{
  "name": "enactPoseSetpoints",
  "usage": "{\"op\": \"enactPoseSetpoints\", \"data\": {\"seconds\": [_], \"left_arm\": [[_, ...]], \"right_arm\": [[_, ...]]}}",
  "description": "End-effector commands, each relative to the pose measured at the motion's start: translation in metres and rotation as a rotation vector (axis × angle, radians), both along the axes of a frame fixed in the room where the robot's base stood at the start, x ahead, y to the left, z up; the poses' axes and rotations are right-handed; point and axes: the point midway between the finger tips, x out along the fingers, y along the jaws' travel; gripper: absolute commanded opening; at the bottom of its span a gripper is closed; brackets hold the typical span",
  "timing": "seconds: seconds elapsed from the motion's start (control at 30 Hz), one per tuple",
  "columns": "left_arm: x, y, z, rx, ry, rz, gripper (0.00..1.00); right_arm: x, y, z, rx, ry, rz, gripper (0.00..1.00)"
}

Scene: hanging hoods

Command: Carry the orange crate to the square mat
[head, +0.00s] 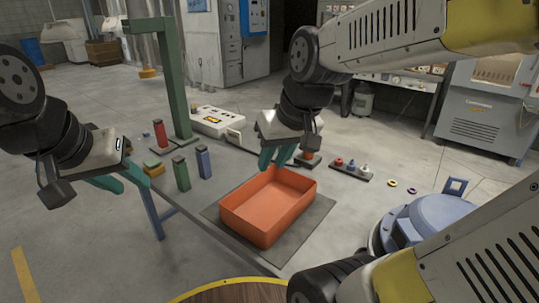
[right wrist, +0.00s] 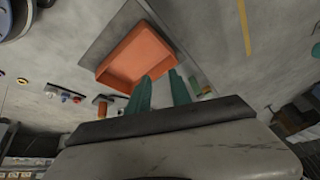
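The orange crate (head: 268,218) is an open, empty-looking box. It rests upright on a dark grey square mat (head: 315,222) in the head view. The crate (right wrist: 135,58) and mat (right wrist: 98,48) also show in the right wrist view. My right gripper (head: 275,158) is at the crate's far side, with its teal fingertips close to the rim. In the right wrist view its fingers (right wrist: 159,78) are apart, and I cannot tell whether they touch the wall. My left gripper (head: 128,183) is open and empty, left of the crate, near the coloured blocks.
Green (head: 181,174), blue (head: 203,162) and red (head: 160,133) blocks stand left of the mat. A green post (head: 175,80) and a white control box (head: 216,122) are behind. A tray of small knobs (head: 350,170) and a blue round machine (head: 432,222) are to the right.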

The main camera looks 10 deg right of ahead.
Motion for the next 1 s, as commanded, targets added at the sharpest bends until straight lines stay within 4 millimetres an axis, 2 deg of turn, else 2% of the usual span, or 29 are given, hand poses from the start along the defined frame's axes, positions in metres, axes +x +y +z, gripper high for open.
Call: {"op": "enactPoseSetpoints", "data": {"seconds": [0.03,0.1,0.27,1.0], "left_arm": [[0.000,0.000,0.000,0.000,0.000,0.000,0.36],[0.000,0.000,0.000,0.000,0.000,0.000,0.36],[0.000,0.000,0.000,0.000,0.000,0.000,0.36],[0.000,0.000,0.000,0.000,0.000,0.000,0.36]], "right_arm": [[-0.012,-0.004,0.008,0.020,-0.034,-0.031,0.25],[-0.024,-0.006,0.013,0.043,-0.062,-0.064,0.25],[-0.038,-0.009,0.019,0.072,-0.095,-0.101,0.25],[-0.039,-0.009,0.019,0.075,-0.099,-0.105,0.25]]}}
